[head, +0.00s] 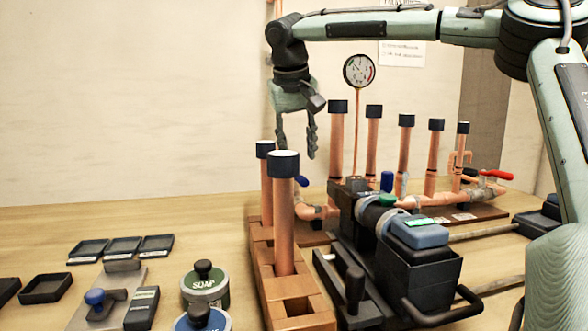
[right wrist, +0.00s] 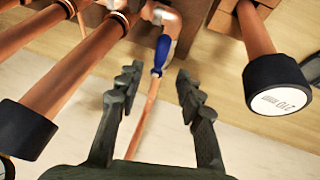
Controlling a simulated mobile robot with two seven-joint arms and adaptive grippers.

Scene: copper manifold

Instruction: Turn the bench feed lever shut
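The copper manifold (head: 336,150) stands at the back of the bench, with several black-capped upright pipes. A blue lever handle (head: 301,181) shows at its left end, and a red lever handle (head: 497,174) at its right end. I cannot tell from labels which is the feed lever. My right gripper (head: 297,150) points down above the blue handle, open and empty. In the right wrist view the blue handle (right wrist: 160,55) lies in line with the gap between the open fingers (right wrist: 158,82), seemingly beyond the tips. My left gripper is not in view.
A wooden block (head: 262,260) with two capped pipes stands left of the gripper, close by. A pressure gauge (head: 359,71) rises behind. A black machine (head: 418,265) fills the front right. Soap tins (head: 205,285) and small trays (head: 88,249) lie at left.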

